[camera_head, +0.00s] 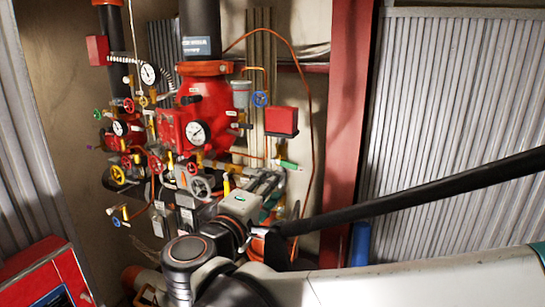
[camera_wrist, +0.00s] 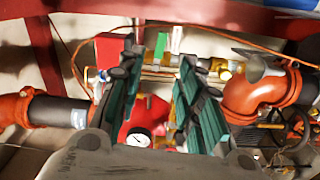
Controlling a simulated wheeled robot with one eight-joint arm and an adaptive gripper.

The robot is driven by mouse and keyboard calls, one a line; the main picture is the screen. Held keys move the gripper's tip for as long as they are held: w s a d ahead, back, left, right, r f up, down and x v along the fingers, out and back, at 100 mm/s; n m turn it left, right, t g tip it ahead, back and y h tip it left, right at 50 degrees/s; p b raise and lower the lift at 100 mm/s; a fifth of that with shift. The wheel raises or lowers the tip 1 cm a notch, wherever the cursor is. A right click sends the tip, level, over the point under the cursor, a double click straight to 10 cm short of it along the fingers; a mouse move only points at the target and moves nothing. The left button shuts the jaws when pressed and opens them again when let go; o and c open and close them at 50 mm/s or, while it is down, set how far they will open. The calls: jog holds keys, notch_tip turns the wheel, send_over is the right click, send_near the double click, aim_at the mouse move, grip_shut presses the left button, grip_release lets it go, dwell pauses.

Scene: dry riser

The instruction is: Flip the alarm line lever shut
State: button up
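A small green lever handle (camera_head: 289,165) sticks out on the right side of the red valve assembly (camera_head: 190,125), below a red box. In the wrist view a green handle (camera_wrist: 177,39) stands beyond and between my fingertips, beside a white tag and a brass pipe. I cannot tell for certain that it is the alarm line lever. My gripper (camera_wrist: 160,60) is open, with its two teal-padded fingers apart and nothing between them. In the head view my gripper (camera_head: 271,184) is just below and left of the green handle, and partly hidden by my wrist.
A red box (camera_head: 281,120) is mounted above the green handle. Gauges, coloured handwheels and thin pipes crowd the assembly. A red steel post (camera_head: 345,110) stands at right, beside corrugated panels. In the wrist view an orange pipe elbow (camera_wrist: 255,92) is close to the right finger.

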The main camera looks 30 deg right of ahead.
aim_at(289, 166)
jog(key=p+x, duration=0.2)
jog(key=x, duration=1)
jog(key=shift+w+d, duration=0.2)
jog(key=shift+w+d+f+p, duration=0.1)
jog(key=shift+w+d+p, duration=0.25)
jog(key=shift+w, duration=0.1)
jog(key=shift+s, duration=0.1)
grip_shut()
